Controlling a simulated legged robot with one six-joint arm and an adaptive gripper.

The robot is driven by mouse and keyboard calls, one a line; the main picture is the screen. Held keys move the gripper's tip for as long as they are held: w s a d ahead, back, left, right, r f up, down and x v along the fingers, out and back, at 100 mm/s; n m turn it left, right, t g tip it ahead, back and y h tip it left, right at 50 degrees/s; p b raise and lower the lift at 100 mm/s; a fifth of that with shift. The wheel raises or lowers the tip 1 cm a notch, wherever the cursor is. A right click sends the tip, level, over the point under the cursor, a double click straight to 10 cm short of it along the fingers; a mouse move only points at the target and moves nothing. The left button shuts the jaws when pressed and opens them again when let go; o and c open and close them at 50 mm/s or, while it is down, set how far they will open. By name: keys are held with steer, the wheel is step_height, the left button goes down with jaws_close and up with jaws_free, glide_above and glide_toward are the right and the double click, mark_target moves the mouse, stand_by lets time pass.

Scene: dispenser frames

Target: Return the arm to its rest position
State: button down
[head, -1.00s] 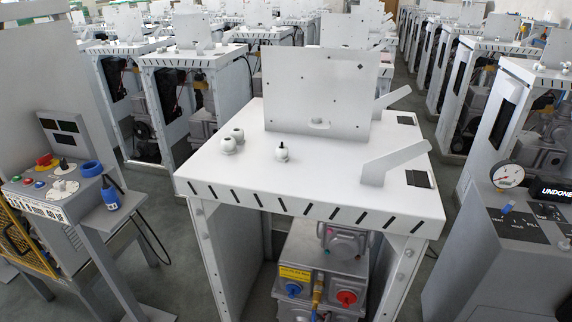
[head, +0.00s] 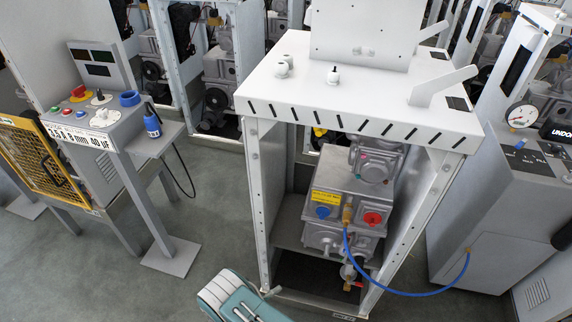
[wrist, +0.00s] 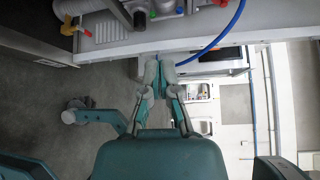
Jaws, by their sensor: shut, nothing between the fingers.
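My gripper (wrist: 159,70) shows in the wrist view, with its two grey-tipped fingers brought together and nothing between them. It points toward the lower part of a white dispenser frame, apart from the blue hose (wrist: 222,38) at the top of that view. In the head view a teal part of my arm (head: 238,298) shows low in the picture, in front of the left foot of the dispenser frame (head: 357,92). The fingers cannot be made out in the head view.
The frame holds a grey pump unit (head: 352,190) with blue and red caps. The blue hose (head: 407,293) sags from it to a grey gauge console (head: 480,220) at right. A control stand (head: 100,125) with a blue bottle is at left. Floor between stand and frame is clear.

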steer(key=w+d+r+m+g, duration=0.1)
steer(key=w+r+m+g, duration=0.2)
steer(key=r+m, duration=0.35)
steer(key=w+d+r+m+g, duration=0.1)
steer(key=w+r+m+g, duration=0.25)
steer(key=r, duration=0.65)
steer(key=d+r+m+g+y, duration=0.2)
steer(key=d+r+m, duration=0.3)
steer(key=r, duration=0.4)
steer(key=d+r+m+g+y, duration=0.2)
steer(key=r+m, duration=0.4)
steer(key=r, duration=0.4)
steer(key=s+d+r+m+t+y, duration=0.2)
steer(key=s+d+r+m+y, duration=0.2)
steer(key=s+r+m, duration=0.6)
steer(key=s+d+r+m+t+y, duration=0.3)
steer(key=s+d+r+m+y, duration=0.2)
steer(key=s+r+m, duration=0.6)
steer(key=shift+s+d+t, duration=0.35)
steer(key=shift+s+d, duration=0.4)
steer(key=shift+d, duration=0.2)
